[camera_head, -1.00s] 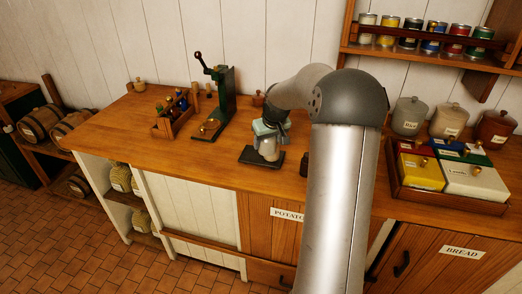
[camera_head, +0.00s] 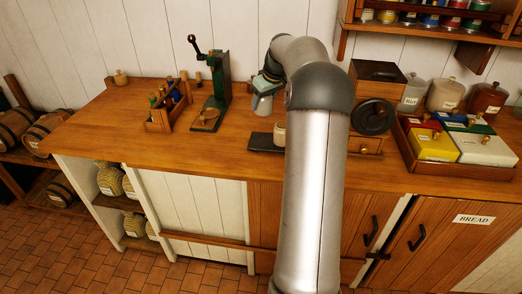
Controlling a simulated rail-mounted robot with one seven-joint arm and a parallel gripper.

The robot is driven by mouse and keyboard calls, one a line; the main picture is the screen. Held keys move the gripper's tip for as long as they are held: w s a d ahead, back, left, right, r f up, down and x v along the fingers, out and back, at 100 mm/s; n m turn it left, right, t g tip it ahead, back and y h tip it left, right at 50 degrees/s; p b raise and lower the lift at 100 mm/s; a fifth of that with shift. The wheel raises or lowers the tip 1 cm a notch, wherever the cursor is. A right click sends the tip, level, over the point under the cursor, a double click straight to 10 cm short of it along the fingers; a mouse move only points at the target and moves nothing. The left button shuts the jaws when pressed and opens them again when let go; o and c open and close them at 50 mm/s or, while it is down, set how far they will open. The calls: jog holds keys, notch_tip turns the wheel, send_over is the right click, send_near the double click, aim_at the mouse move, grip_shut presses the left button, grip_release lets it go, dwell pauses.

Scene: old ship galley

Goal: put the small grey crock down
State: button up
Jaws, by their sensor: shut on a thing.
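My gripper (camera_head: 262,90) is at the end of my arm, left of the arm's dark elbow. It is shut on the small grey crock (camera_head: 262,105), which hangs below the jaws and looks slightly tilted. The crock appears to be above the wooden counter (camera_head: 120,125), behind the dark slab; its exact height is hard to judge. A dark flat slab (camera_head: 262,142) lies on the counter below. A small pale pot (camera_head: 280,133) stands at the slab's right side, partly hidden by my arm.
A green corking press (camera_head: 218,85) and a wooden bottle carrier (camera_head: 167,112) stand left. A wooden box with a dark wheel (camera_head: 377,73) is just right of my arm. Larger lidded crocks (camera_head: 446,95) and a tray of tins (camera_head: 408,160) fill the right.

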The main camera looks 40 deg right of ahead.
jog(key=shift+a+b+x, duration=0.2)
jog(key=shift+b+x, duration=0.25)
jog(key=shift+x, duration=0.7)
jog(key=p, duration=0.1)
send_over(258, 138)
jog(key=s, duration=0.2)
notch_tip(258, 138, down, 9)
jog(key=shift+w+d+f, duration=0.1)
jog(key=shift+w+f, duration=0.05)
jog(key=shift+f, duration=0.1)
jog(key=shift+f, duration=0.25)
jog(key=o, duration=1.3)
jog(key=shift+c, duration=0.2)
